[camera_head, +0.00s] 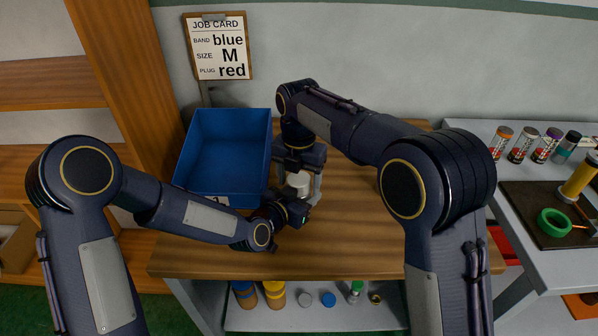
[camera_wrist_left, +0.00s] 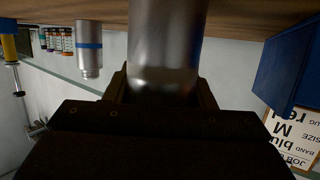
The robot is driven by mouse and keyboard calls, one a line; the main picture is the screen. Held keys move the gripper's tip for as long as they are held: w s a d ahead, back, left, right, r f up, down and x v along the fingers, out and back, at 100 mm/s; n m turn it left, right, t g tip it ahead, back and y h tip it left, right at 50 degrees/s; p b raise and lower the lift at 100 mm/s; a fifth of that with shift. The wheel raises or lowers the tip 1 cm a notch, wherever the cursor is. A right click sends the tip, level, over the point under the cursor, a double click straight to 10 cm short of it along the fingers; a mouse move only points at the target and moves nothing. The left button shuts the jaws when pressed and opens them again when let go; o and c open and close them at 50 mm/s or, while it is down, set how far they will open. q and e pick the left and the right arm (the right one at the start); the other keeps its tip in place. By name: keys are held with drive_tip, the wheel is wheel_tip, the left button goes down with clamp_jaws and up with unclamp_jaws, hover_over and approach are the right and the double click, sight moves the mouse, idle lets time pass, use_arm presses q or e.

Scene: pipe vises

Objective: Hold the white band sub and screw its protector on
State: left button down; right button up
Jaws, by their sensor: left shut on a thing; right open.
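My left gripper (camera_wrist_left: 160,92) is shut on a bare metal cylinder, the sub (camera_wrist_left: 166,45), which fills the middle of the left wrist view. Its white band cannot be made out there. In the head view my left gripper (camera_head: 300,208) is at the table beside the blue bin, partly covered by its own wrist. My right gripper (camera_head: 299,186) points down just above it, open, with its fingers on either side of a white round piece (camera_head: 297,180). I cannot tell whether this piece is the protector or the sub's white top, nor whether the fingers touch it.
A blue bin (camera_head: 197,155) stands at the table's left. A blue-banded metal sub (camera_wrist_left: 90,50) shows in the left wrist view. A job card (camera_head: 219,47) hangs on the wall. Caps (camera_head: 328,299) lie on the lower shelf. A side table holds tubes and a green ring (camera_head: 553,222).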

drive_tip(key=c, duration=1)
drive_tip(key=m, duration=0.6)
drive_tip(key=shift+m, duration=0.3)
drive_tip(key=o, duration=1.1)
drive_tip(key=shift+r, duration=2.25)
